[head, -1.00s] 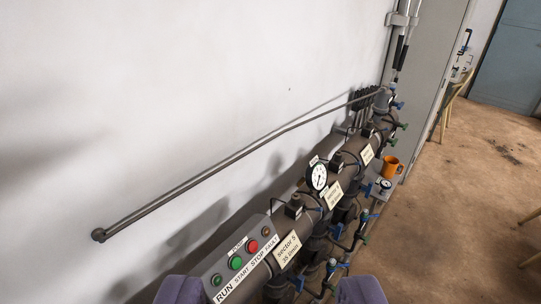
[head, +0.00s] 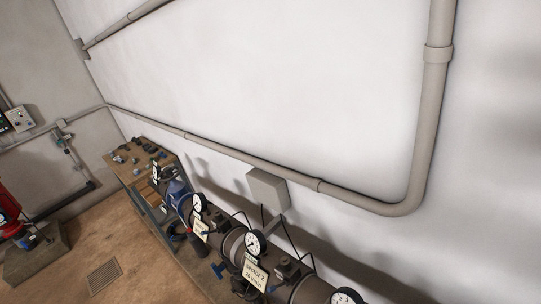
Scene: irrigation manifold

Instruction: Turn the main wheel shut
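The dark manifold pipe (head: 232,243) runs along the wall from the lower middle up toward a workbench. Round white gauges, one of them here (head: 255,243), stand along it. A label reading "Sector 2" (head: 254,273) hangs on its front. A blue handle (head: 218,270) sticks out below the pipe, and a larger blue part (head: 177,191) sits near its far end. I cannot make out a main wheel for certain. My gripper is not in this view.
A wooden workbench (head: 128,175) with small fittings stands beyond the manifold. A red machine (head: 8,208) sits on a plinth at the left. A grey box (head: 268,189) and thick conduit (head: 423,135) are on the wall. The floor (head: 140,262) between is open, with a grate (head: 103,277).

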